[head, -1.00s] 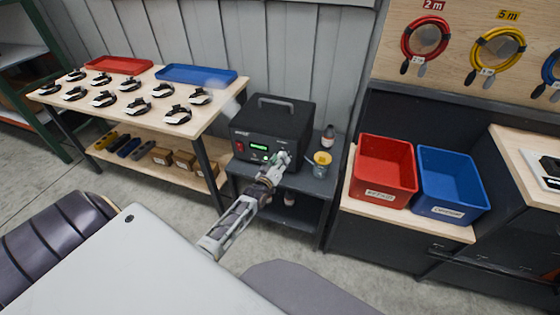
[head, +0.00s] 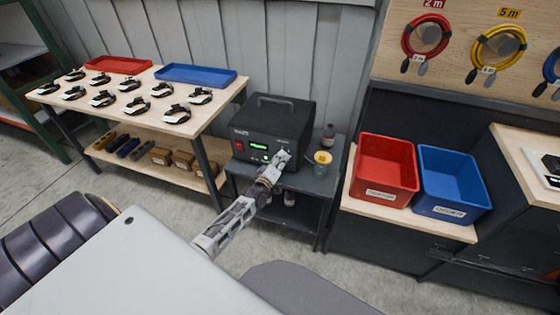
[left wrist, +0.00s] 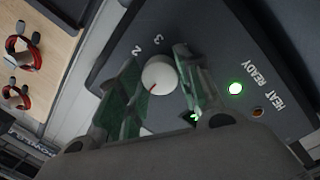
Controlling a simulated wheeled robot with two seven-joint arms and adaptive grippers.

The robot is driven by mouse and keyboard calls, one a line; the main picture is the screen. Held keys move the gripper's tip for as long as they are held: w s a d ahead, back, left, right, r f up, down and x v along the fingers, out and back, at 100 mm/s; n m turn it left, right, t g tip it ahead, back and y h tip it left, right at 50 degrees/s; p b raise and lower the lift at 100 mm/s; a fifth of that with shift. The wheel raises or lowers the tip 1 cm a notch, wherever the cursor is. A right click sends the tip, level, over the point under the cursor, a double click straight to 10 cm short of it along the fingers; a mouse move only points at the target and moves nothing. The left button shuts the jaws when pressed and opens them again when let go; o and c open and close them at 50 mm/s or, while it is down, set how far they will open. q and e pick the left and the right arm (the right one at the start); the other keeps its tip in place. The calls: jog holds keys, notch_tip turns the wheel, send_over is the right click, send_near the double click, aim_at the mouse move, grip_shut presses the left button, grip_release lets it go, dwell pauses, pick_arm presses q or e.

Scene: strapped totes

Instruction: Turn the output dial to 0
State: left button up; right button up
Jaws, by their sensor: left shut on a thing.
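The welder-like black box (head: 272,124) stands on a dark stand, with a lit green display (head: 259,146) on its front. Its output dial (left wrist: 159,75) is a white round knob with a red mark, which points to the lower left in the left wrist view. The numbers 2 and 3 show on the panel above the dial; its other numbers are hidden or out of view. My left gripper (left wrist: 157,82) is shut on the dial, one finger on each side. In the head view, my left gripper (head: 279,161) hides the dial. My right gripper is not in view.
Beside the dial, a green lamp (left wrist: 236,88) labelled READY glows; the HEAT lamp (left wrist: 257,112) looks dull. A yellow-topped cup (head: 322,160) and a bottle (head: 328,133) stand close to the right of the box. A red tote (head: 386,164) and a blue tote (head: 451,180) are farther right.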

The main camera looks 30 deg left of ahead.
pick_arm(q)
jog(key=o, duration=1)
jog(key=shift+s, duration=0.15)
jog(key=shift+s+d, duration=0.25)
jog(key=shift+s, duration=1.7)
jog(key=shift+s+d, duration=0.2)
jog(key=shift+s, duration=1.75)
jog(key=shift+s+d, duration=0.25)
jog(key=shift+s, duration=1.7)
